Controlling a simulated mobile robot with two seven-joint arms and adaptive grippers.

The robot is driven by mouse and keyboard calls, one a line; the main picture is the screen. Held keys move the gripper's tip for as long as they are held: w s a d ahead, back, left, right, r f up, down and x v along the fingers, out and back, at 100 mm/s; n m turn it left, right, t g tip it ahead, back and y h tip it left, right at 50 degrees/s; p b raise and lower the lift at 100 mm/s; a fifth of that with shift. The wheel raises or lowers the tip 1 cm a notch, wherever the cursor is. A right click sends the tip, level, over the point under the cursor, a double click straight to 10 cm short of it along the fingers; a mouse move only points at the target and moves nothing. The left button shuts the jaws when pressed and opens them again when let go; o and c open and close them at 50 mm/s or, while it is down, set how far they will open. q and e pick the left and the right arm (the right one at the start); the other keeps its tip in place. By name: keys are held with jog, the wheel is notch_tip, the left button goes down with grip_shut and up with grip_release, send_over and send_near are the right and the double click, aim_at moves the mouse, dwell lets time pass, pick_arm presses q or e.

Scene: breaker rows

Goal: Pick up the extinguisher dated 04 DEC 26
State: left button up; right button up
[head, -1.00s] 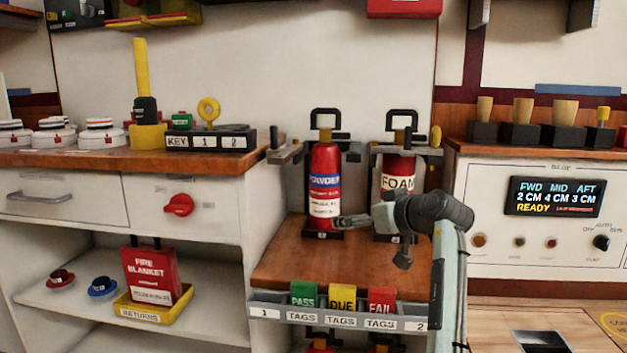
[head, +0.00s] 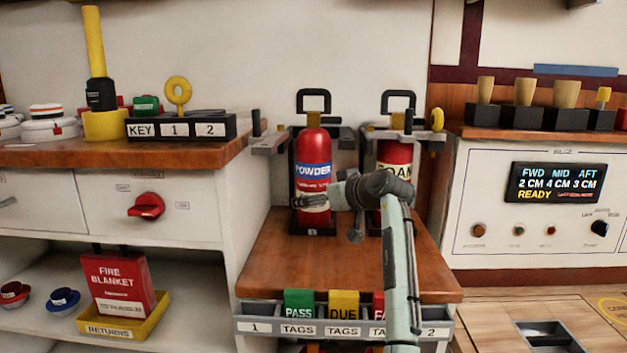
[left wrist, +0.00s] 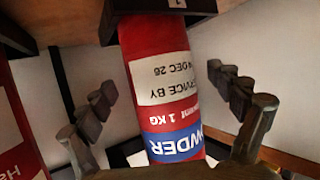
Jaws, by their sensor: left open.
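The red POWDER extinguisher (head: 312,152) stands upright at the left of a wooden shelf, in a bracket. In the left wrist view the POWDER extinguisher (left wrist: 170,60) appears upside down. Its white label (left wrist: 164,78) reads SERVICE BY and a date ending in DEC 26; the day is hard to read. A red FOAM extinguisher (head: 396,152) stands to its right, partly hidden by my arm; its date is not legible. My left gripper (head: 325,214) is open in front of the POWDER extinguisher. In the wrist view its fingers (left wrist: 160,84) lie either side of the cylinder, with gaps. My right gripper is not in view.
A tag rack (head: 262,326) with PASS, DUE and FAIL tags runs along the shelf's front edge. A cabinet (head: 190,205) stands left and a gauge panel (head: 480,190) right. The wooden shelf (head: 285,255) is bare in front of the extinguishers.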

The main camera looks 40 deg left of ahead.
pick_arm(q)
jog(key=shift+x, duration=1.45)
jog(key=c, duration=1.8)
jog(key=shift+r, duration=0.35)
jog(key=shift+c, duration=0.9)
